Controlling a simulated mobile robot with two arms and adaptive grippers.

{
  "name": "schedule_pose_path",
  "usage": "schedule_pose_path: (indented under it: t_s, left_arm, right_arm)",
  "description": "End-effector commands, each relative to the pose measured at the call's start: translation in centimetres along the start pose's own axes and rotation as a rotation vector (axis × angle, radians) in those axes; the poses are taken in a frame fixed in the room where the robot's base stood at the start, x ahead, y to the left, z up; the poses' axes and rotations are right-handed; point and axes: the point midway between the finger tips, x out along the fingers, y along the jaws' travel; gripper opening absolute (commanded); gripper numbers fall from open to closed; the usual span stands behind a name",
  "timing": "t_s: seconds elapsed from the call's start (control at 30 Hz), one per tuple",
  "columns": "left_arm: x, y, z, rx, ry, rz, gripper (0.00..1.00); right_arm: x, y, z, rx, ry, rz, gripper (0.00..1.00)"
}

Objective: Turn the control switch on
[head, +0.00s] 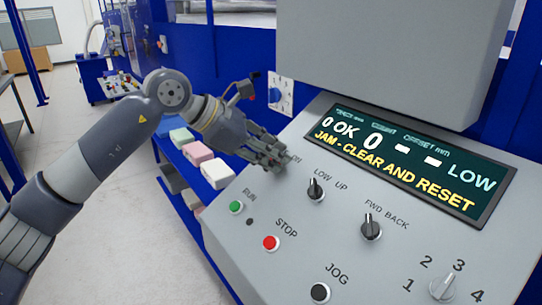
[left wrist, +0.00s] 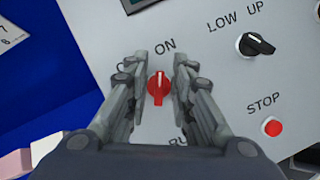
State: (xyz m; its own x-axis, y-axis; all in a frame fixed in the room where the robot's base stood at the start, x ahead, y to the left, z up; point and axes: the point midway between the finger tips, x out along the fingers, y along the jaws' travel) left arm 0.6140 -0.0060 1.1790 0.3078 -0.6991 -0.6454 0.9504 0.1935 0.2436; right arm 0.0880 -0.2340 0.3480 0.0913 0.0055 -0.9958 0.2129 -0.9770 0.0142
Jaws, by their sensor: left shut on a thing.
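The control switch is a red knob (left wrist: 158,87) with a pale mark, on the grey panel below the printed word ON. In the left wrist view its mark points up, roughly toward ON. My left gripper (left wrist: 160,88) has its two fingers on either side of the knob and is shut on it. In the head view the left gripper (head: 278,161) reaches the panel's upper left, and its fingers hide the knob. My right gripper is in neither view.
The panel (head: 300,226) also carries a LOW/UP switch (head: 316,188), a FWD/BACK switch (head: 371,227), a green RUN button (head: 236,207), and a red STOP button (head: 271,243). The display (head: 400,160) reads "JAM - CLEAR AND RESET". Foam blocks (head: 216,173) lie left of the panel.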

Motion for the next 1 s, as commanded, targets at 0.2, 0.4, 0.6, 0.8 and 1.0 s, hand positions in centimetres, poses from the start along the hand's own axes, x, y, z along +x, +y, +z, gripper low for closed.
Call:
schedule_pose_path:
  t_s: [0.2,0.4,0.6,0.8,1.0]
  left_arm:
    - [-0.05,-0.03,0.12,0.122,-0.001,-0.042,0.00]
    - [-0.07,-0.09,0.11,0.186,-0.001,-0.064,0.00]
    - [-0.07,-0.08,0.08,0.211,0.000,-0.072,0.00]
    - [-0.07,-0.09,0.07,0.214,0.000,-0.073,0.00]
    - [-0.07,-0.09,0.08,0.213,-0.001,-0.073,0.28]
  right_arm:
    - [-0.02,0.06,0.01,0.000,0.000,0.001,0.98]
    - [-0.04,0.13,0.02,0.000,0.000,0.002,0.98]
    - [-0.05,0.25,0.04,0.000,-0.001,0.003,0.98]
    - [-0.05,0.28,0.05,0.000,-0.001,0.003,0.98]
    - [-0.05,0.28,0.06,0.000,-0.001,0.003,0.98]
